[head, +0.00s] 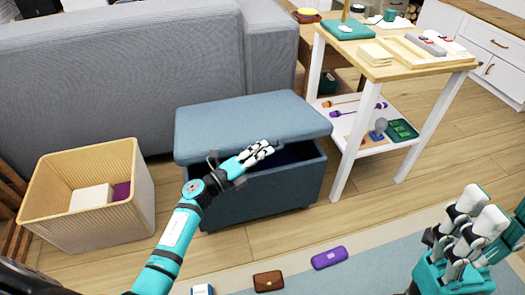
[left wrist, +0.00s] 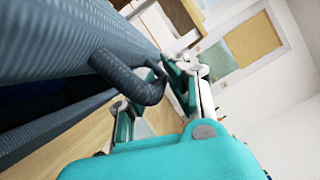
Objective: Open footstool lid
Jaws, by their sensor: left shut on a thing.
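The blue-grey footstool (head: 265,192) stands on the wooden floor in front of the sofa. Its padded lid (head: 245,122) is partly raised at the front, with a dark gap between lid and box. My left gripper (head: 258,153) is at the lid's front edge. In the left wrist view, my left gripper (left wrist: 172,80) is shut on a dark curved pull loop (left wrist: 130,78) that comes off the lid. Most of the footstool's inside is hidden. My right gripper (head: 475,215) is at the lower right, away from the footstool; its finger gap is unclear.
A ribbed beige bin (head: 75,215) stands left of the footstool. A wood-topped white-legged side table (head: 395,70) stands close on its right. A brown pouch (head: 268,281) and a purple case (head: 329,257) lie in front. The grey sofa (head: 120,75) is behind.

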